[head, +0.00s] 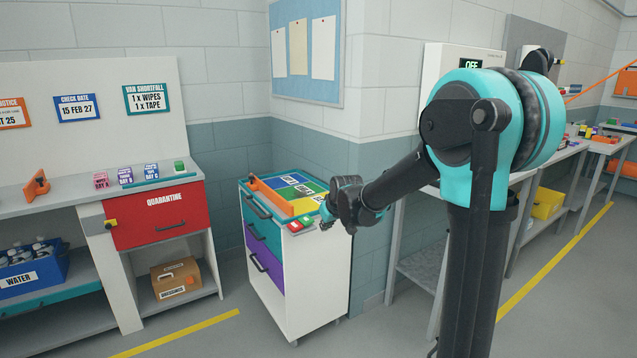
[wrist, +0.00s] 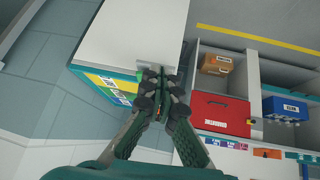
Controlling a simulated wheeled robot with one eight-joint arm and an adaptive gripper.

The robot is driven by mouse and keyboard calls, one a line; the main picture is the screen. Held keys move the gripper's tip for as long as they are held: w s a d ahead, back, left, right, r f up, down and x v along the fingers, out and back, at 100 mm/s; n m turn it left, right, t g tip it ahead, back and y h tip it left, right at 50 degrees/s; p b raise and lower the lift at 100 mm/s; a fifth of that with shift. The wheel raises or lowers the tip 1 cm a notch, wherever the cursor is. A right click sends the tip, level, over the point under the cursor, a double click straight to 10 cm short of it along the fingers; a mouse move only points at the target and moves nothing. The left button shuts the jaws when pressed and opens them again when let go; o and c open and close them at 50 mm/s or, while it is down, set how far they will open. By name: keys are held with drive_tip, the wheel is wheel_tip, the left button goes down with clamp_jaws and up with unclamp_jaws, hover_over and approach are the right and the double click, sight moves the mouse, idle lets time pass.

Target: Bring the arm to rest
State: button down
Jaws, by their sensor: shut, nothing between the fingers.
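My arm is raised on the right of the head view, with its forearm reaching left and down. My gripper (head: 328,213) is by the right front corner of the drawer cart's top. In the wrist view my gripper (wrist: 155,78) is shut with nothing between the fingers. The fingers overlap the edge of the white cart (wrist: 125,30) there. I cannot tell whether they touch it. The drawer cart (head: 321,275) is white, with teal and purple drawers and a coloured, sectioned top.
A red quarantine drawer (head: 158,218) sits in the bench on the left, with a blue water crate (head: 35,274) and a cardboard box (head: 178,277) below. A workbench with a yellow bin (head: 547,203) stands at the right. Some floor is clear in front of the cart.

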drive_tip(key=s+d+f+m+g+h, duration=0.1)
drive_tip(key=s+d+f, duration=0.3)
drive_tip(key=s, duration=0.6)
drive_tip(key=s+d+f+m+g, duration=0.1)
drive_tip(key=s+d+f, duration=0.3)
drive_tip(key=s+d, duration=0.4)
drive_tip(key=s+d+f+m+g+h, duration=0.1)
drive_tip(key=s+d+f+m, duration=0.2)
drive_tip(key=s, duration=1.1)
drive_tip(key=d, duration=0.3)
drive_tip(key=shift+s+f+h, duration=0.2)
drive_tip(key=shift+f+h, duration=0.1)
drive_tip(key=shift+f, duration=0.1)
